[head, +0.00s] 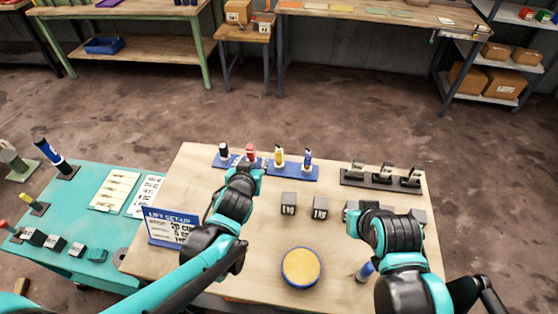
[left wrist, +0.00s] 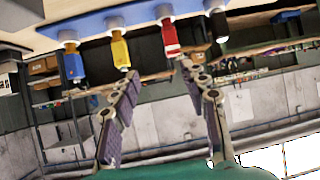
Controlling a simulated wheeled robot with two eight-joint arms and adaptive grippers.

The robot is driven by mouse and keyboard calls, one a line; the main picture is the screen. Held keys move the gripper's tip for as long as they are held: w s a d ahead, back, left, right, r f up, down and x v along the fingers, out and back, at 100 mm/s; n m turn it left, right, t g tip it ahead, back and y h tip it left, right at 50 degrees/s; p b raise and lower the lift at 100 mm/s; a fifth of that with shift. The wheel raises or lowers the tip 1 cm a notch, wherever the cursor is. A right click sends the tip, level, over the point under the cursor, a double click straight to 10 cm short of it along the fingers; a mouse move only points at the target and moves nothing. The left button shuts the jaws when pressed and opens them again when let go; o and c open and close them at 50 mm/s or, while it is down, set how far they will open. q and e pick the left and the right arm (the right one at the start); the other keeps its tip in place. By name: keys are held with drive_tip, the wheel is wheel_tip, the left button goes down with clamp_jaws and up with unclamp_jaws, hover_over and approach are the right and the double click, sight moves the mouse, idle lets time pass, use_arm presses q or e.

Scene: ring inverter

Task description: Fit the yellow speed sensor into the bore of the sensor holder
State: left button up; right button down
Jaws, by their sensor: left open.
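The yellow speed sensor (head: 279,157) stands upright in a blue rack (head: 297,172) at the far edge of the table. It also shows in the left wrist view (left wrist: 120,48), where the picture is upside down. My left gripper (left wrist: 158,72) is open and empty, its fingertips pointing at the rack near the yellow and red sensors, apart from them. In the head view it is mostly hidden by its own wrist. Holder-like stands sit on a dark strip (head: 383,181) at the right; I cannot tell which thing is the sensor holder. My right gripper is hidden.
The red sensor (left wrist: 169,35), blue sensor (left wrist: 73,62) and black sensor (left wrist: 218,25) stand in the same row. Dark blocks (head: 289,203) and a yellow round pad (head: 301,267) sit on the table. A sign (head: 170,227) stands left.

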use_arm(q)
drive_tip(key=t+h, duration=0.1)
approach(278, 153)
drive_tip(key=x, duration=0.4)
drive_tip(key=shift+m, duration=0.4)
drive_tip(key=b+x, duration=0.3)
drive_tip(key=x, duration=0.4)
drive_tip(key=shift+w+d+f+b, duration=0.1)
drive_tip(key=shift+w+f+b, duration=0.1)
drive_tip(key=shift+b, duration=0.15)
drive_tip(key=shift+r+t+h, duration=0.15)
drive_tip(key=shift+t+h, duration=0.15)
drive_tip(key=shift+s, duration=0.1)
drive_tip(key=c, duration=0.3)
clamp_jaws()
